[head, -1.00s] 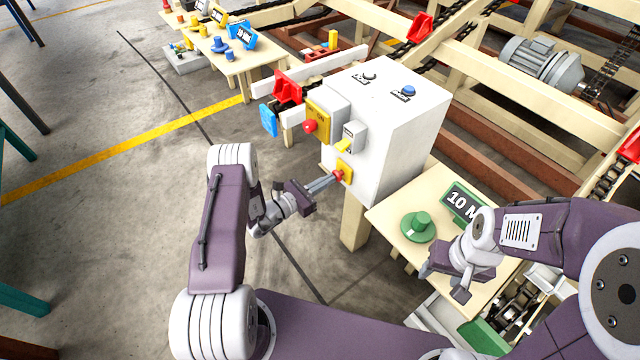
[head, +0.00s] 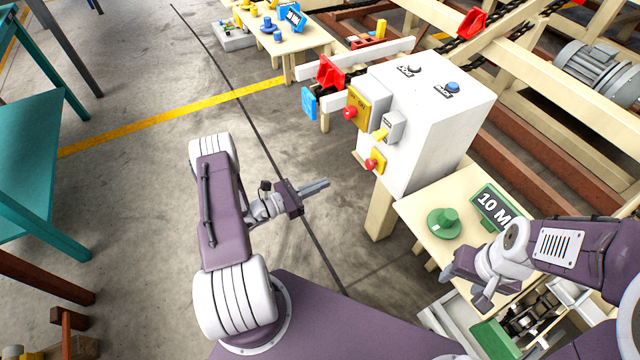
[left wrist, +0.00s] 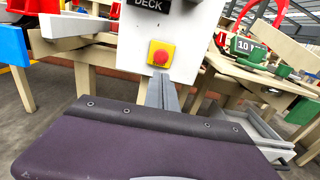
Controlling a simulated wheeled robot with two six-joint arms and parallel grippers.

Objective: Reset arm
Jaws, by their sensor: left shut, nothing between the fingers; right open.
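A white control cabinet (head: 425,125) stands right of centre in the head view. Its near side carries a red button on a yellow plate (head: 371,163), a larger red-and-yellow box (head: 358,110) and a small grey switch box with a yellow lever (head: 388,128). My left gripper (head: 318,186) is shut and empty, apart from the cabinet, over the floor to its left. In the left wrist view the shut fingers (left wrist: 161,93) point toward the red button (left wrist: 160,56). My right gripper (head: 465,285) is open above the small table beside the cabinet; nothing shows between its fingers.
A green knob-like piece (head: 443,222) and a green "10 M" sign (head: 491,207) stand on the small table (head: 415,212). A teal bench (head: 30,150) is at the left. Conveyor beams (head: 540,90) fill the upper right.

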